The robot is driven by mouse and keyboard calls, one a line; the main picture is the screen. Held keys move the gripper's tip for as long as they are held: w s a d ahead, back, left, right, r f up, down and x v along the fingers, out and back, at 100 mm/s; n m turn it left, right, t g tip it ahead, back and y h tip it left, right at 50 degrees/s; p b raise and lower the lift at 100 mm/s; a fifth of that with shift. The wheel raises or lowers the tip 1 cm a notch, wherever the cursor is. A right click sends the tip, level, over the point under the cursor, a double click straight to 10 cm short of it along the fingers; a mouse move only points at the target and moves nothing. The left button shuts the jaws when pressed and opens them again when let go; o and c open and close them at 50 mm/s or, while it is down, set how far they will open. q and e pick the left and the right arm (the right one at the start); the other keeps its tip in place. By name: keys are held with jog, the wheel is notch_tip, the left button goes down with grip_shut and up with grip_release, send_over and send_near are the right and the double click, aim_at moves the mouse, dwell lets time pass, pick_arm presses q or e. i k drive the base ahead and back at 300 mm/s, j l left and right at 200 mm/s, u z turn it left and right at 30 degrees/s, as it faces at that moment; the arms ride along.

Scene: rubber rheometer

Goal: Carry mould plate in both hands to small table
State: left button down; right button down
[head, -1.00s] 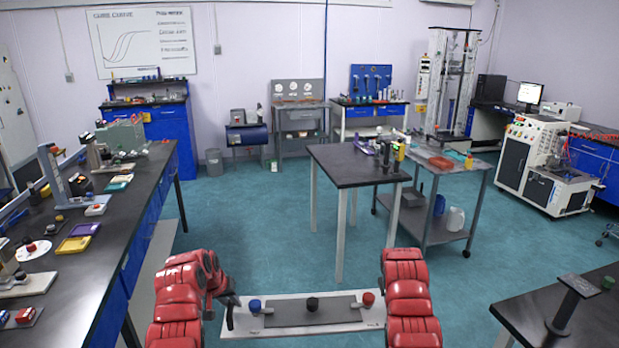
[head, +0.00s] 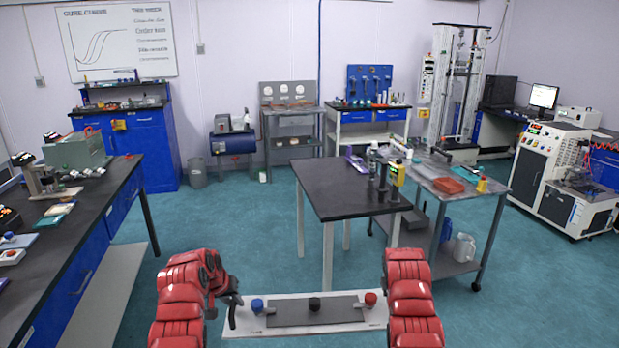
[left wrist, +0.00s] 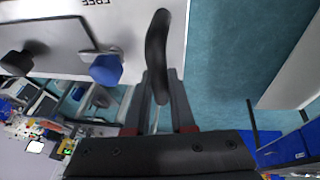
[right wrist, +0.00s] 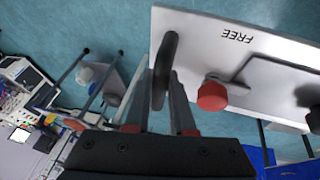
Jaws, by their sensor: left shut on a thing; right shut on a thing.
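The mould plate (head: 290,322) is a pale flat plate with a dark grey panel, a blue knob, a black knob and a red knob, held level in front of me in the head view. My left gripper (head: 236,312) is shut on the black handle at its left end. The left wrist view shows this handle (left wrist: 158,55) between the fingers. In the right wrist view my right gripper (right wrist: 163,95) is shut on the black handle at the other end, by the red knob (right wrist: 212,96). The small table (head: 345,187) has a black top and stands ahead, beyond the plate.
Dark bottles and a yellow device (head: 394,178) stand on the small table's right side; its left and front top is bare. A grey trolley (head: 450,190) stands against its right. A long bench (head: 90,220) runs along the left. Teal floor is clear between.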

aim_at(325, 181)
jog(key=i+l, duration=0.1)
jog(key=i, duration=2.2)
jog(key=i+l, duration=0.15)
jog(key=i, duration=0.4)
jog(key=i+l, duration=0.15)
jog(key=i, duration=0.45)
